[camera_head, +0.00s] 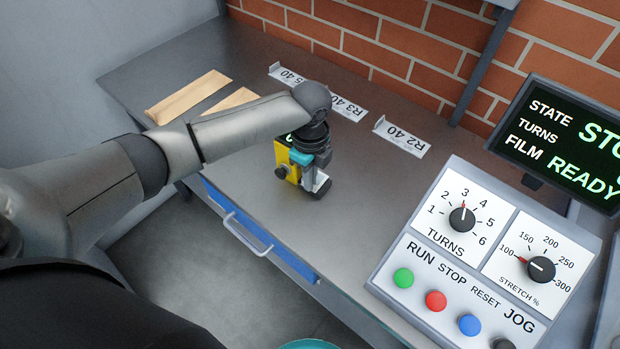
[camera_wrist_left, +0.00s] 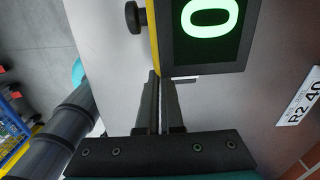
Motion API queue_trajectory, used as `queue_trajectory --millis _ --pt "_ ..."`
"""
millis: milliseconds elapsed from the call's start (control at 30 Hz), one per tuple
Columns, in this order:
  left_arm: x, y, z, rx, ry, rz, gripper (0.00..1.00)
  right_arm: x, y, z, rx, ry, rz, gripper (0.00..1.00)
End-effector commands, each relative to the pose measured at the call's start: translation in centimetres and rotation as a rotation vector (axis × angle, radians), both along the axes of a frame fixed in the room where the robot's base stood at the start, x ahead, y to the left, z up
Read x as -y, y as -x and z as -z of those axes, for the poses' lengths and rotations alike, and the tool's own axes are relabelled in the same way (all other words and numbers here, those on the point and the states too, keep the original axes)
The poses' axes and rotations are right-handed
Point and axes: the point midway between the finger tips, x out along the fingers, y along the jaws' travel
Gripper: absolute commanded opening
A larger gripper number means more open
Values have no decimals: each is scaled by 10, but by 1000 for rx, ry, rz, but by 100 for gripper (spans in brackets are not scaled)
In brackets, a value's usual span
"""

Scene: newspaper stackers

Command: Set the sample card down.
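My left gripper (camera_head: 318,190) points down at the grey table, right beside a yellow gauge (camera_head: 285,167). In the left wrist view its fingers (camera_wrist_left: 160,76) are close together. A thin pale edge, which looks like the sample card (camera_wrist_left: 186,78), shows at the fingertips, below the gauge's dark display (camera_wrist_left: 208,30) with a green 0. Most of the card is hidden by the fingers and the gauge. Whether the card touches the table cannot be told. My right gripper is not in view.
White labels lie along the back, including R3 40 (camera_head: 347,108) and R2 40 (camera_head: 401,137). Two tan strips (camera_head: 188,97) lie at the back left. A control panel (camera_head: 440,270) and screen (camera_head: 567,140) stand at the right. Bare table lies right of the gripper.

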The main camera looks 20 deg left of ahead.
Motion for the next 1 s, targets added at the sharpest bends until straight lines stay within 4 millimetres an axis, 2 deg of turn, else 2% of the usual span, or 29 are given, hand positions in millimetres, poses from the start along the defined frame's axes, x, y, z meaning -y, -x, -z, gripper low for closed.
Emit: queue_trajectory --millis 300,333,567,867,1000 --pt "0 0 2 -1 -1 -1 0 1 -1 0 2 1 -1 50" --pt "0 0 2 0 -1 -1 6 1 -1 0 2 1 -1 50" --pt "0 0 2 0 0 0 32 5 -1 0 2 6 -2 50" --pt "0 0 -1 1 0 0 33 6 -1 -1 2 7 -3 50" --pt "0 -1 -18 2 2 0 33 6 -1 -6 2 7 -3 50"
